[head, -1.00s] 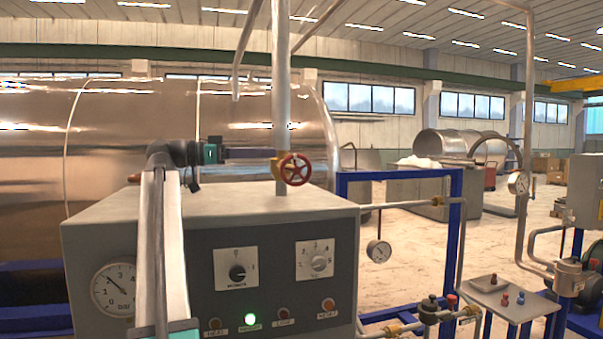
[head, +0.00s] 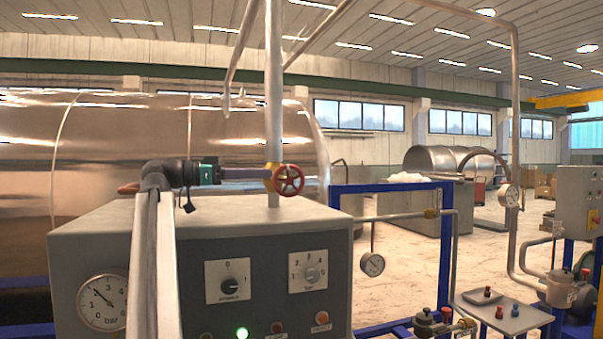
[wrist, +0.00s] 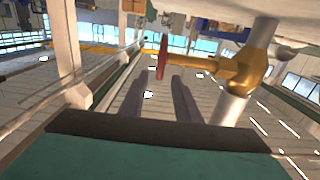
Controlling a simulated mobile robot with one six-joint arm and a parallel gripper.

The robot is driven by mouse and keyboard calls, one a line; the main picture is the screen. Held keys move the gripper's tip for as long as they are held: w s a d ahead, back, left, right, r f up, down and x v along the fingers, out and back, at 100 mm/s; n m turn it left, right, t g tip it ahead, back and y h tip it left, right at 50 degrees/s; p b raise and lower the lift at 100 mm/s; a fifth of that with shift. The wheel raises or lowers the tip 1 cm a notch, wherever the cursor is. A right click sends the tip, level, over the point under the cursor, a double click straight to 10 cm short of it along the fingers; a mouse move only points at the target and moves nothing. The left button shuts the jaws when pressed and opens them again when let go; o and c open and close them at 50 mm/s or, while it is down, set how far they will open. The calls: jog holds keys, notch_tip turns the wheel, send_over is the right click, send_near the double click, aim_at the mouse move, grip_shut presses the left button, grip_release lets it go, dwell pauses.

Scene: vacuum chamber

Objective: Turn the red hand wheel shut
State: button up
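The red hand wheel (head: 289,180) sits on a brass valve on the vertical pipe (head: 274,100), above the grey control box. In the wrist view the wheel (wrist: 162,58) shows nearly edge-on, on a brass stem (wrist: 205,64). My gripper (head: 266,173) reaches in from the left, level with the wheel's upper part. In the wrist view my gripper (wrist: 160,80) has its two fingers apart with nothing between them. The wheel appears just past the fingertips, in line with the gap. I cannot tell whether a finger touches it.
The grey control box (head: 130,215) with gauge, knobs and a lit green lamp stands below the arm. The shiny chamber (head: 100,150) lies behind. A blue frame (head: 390,187) with pipes and a hanging gauge (head: 372,264) stands to the right. A small tray (head: 510,318) is at lower right.

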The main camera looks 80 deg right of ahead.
aim_at(302, 172)
jog(key=p+x, duration=0.3)
jog(key=x, duration=0.7)
jog(key=shift+s, duration=0.25)
jog(key=shift+p+x, duration=0.4)
jog(key=shift+x, duration=0.65)
jog(key=shift+w, duration=0.1)
grip_shut()
